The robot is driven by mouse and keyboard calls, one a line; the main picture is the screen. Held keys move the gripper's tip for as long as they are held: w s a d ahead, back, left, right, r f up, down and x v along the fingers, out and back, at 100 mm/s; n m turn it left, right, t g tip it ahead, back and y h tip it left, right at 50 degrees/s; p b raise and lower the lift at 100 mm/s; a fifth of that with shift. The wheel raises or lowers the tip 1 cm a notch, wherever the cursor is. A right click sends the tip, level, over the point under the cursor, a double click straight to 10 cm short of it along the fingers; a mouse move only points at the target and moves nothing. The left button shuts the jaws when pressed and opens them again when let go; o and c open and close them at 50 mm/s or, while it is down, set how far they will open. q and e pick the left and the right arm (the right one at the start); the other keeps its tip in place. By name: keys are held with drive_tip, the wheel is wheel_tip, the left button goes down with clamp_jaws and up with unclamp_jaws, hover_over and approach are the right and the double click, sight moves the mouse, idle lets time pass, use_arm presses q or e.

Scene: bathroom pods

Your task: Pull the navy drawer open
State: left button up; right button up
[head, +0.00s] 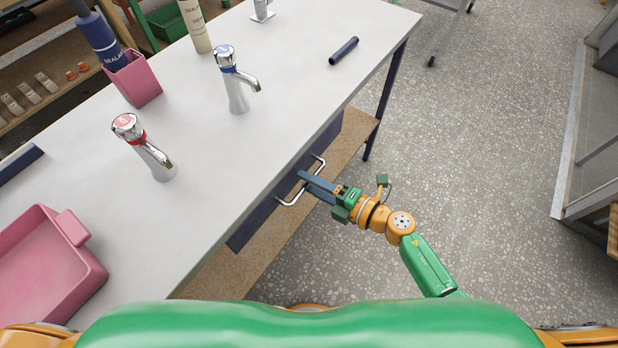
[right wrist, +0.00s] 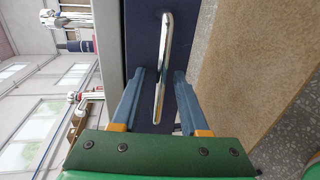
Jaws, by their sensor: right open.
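The navy drawer (head: 252,221) is set under the front edge of the white worktop and looks shut. Its silver bar handle (head: 288,201) runs along its front, and it also shows in the right wrist view (right wrist: 163,60). My right gripper (head: 303,180) is at the handle, with its blue fingers pointing at the drawer front. In the right wrist view my right gripper (right wrist: 158,75) is open, with the handle's near end between its two fingers. I cannot tell whether a finger touches it. My left gripper is not in view.
The white worktop (head: 215,150) carries two taps (head: 238,90) (head: 150,150), a pink cup (head: 136,80), sealant tubes, a dark blue cylinder (head: 344,51) and a pink tray (head: 45,270). A wooden shelf (head: 345,145) lies below the drawer.

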drive_tip(key=shift+w+a+f, duration=0.15)
drive_tip(key=shift+w+a, duration=0.15)
drive_tip(key=shift+w, duration=0.05)
drive_tip(key=shift+s, duration=0.1)
clamp_jaws()
drive_tip(key=shift+d, duration=0.1)
idle(1.0)
